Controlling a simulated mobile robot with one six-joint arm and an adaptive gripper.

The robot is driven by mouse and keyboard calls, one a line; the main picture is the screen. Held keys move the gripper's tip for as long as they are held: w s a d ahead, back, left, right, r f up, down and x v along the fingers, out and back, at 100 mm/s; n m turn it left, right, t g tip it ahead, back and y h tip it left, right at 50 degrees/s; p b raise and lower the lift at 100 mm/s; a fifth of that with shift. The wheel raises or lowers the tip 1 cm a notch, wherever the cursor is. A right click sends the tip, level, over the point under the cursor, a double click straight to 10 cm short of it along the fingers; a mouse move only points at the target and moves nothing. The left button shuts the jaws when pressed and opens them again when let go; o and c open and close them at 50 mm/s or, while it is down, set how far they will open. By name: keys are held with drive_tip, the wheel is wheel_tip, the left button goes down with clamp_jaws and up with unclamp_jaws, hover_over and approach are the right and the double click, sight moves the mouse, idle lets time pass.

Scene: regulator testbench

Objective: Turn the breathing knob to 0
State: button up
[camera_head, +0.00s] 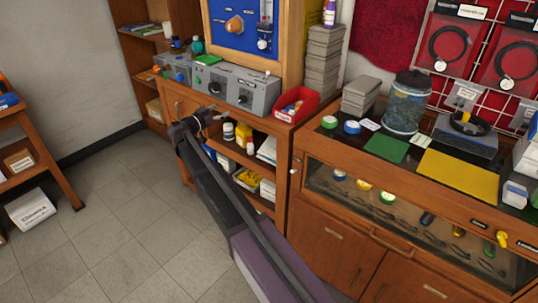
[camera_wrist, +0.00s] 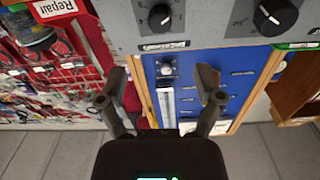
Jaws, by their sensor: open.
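A grey control box (camera_head: 228,93) with two black knobs stands on the wooden cabinet, below the blue panel. In the wrist view the picture is upside down and shows a black knob (camera_wrist: 160,16) near a white scale and a larger black knob (camera_wrist: 275,16) to its right. The labels are too small to read, so I cannot tell which is the breathing knob. My gripper (camera_wrist: 162,80) is open and empty, its fingertips apart from both knobs. In the head view my gripper (camera_head: 198,122) is in front of the box, at the cabinet's front edge.
A blue panel (camera_head: 233,42) with an orange knob stands behind the box. A red bin (camera_head: 297,104) is to its right, and a smaller grey box (camera_head: 172,68) to its left.

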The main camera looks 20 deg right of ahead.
drive_tip(key=s+d+f+n+g+y+p, duration=0.1)
drive_tip(key=s+d+n+g+y+p, duration=0.2)
drive_tip(key=s, duration=1)
drive_tip(key=s+d+f+n+g+y+p, duration=0.2)
drive_tip(key=s+d+n+g+y+p, duration=0.2)
drive_tip(key=s+d+p, duration=0.5)
drive_tip(key=shift+s+f+g+y+p, duration=0.15)
drive_tip(key=shift+s+g+y+p, duration=0.25)
drive_tip(key=shift+s+g+y, duration=1.05)
drive_tip(key=shift+s+t+h, duration=0.45)
drive_tip(key=shift+s+t, duration=0.1)
drive_tip(key=shift+t, duration=0.1)
drive_tip(key=s+a+r+n+g+y+p, duration=0.1)
drive_tip(key=s+n+y+p, duration=0.3)
drive_tip(key=s, duration=0.8)
drive_tip(key=shift+s+a+r+n+g+y, duration=0.4)
drive_tip(key=shift+a+y, duration=0.25)
drive_tip(key=shift+y, duration=0.25)
